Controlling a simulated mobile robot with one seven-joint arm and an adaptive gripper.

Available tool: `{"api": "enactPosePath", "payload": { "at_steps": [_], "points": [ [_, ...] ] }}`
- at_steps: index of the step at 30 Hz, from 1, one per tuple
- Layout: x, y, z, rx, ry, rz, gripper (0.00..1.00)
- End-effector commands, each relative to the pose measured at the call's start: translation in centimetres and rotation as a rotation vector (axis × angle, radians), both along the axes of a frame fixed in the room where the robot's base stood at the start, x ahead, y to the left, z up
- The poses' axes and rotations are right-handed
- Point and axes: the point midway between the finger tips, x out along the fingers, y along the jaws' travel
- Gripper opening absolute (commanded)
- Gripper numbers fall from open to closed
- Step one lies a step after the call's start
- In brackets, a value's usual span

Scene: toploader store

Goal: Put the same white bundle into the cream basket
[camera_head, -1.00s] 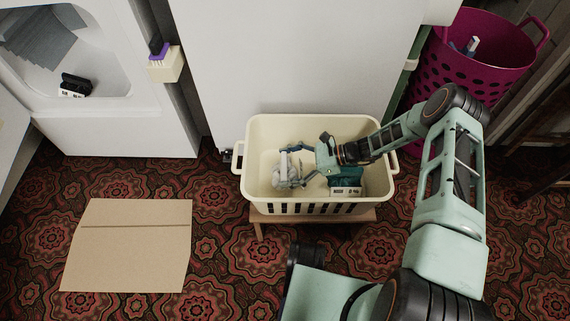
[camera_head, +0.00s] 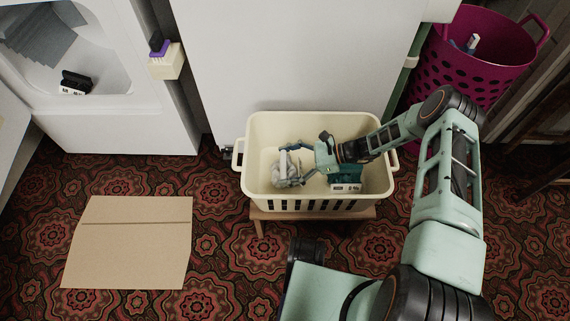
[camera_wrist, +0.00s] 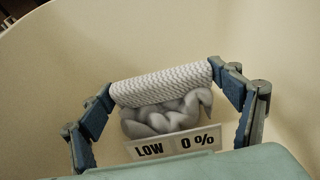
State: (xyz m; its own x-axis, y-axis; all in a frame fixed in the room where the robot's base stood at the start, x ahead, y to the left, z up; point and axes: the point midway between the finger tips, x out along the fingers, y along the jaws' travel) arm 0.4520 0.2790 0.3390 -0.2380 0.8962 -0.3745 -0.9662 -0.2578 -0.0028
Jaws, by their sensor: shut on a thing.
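The cream basket (camera_head: 262,125) stands on a small wooden stand in the middle of the head view. My gripper (camera_head: 289,163) is down inside it, below the rim. In the wrist view my gripper (camera_wrist: 168,90) is shut on the white bundle (camera_wrist: 165,115), with a finger at each end of its ribbed white roll. The bundle's lower part is grey-white, lumpy folds. The bundle also shows in the head view (camera_head: 286,176) at the left of the basket's inside. I cannot tell whether it touches the basket floor.
A magenta perforated basket (camera_head: 455,65) stands at the back right. A white appliance front (camera_head: 290,60) rises behind the cream basket. A flat cardboard piece (camera_head: 128,255) lies on the patterned carpet at the left. An open white machine (camera_head: 120,135) holds grey cloth (camera_head: 40,35).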

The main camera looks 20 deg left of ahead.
Motion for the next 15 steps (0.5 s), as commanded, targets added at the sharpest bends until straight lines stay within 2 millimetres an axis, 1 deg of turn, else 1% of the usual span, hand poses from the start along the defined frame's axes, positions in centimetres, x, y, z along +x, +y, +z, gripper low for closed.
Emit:
{"api": "enactPosePath", "payload": {
  "at_steps": [1,6,15],
  "points": [
    [0.0,-0.3,-0.8,-0.011,-0.005,-0.004,0.54],
    [0.0,-0.4,-1.6,-0.017,-0.004,-0.005,0.54],
    [0.1,-0.6,-2.1,-0.019,-0.008,-0.004,0.54]
  ]
}}
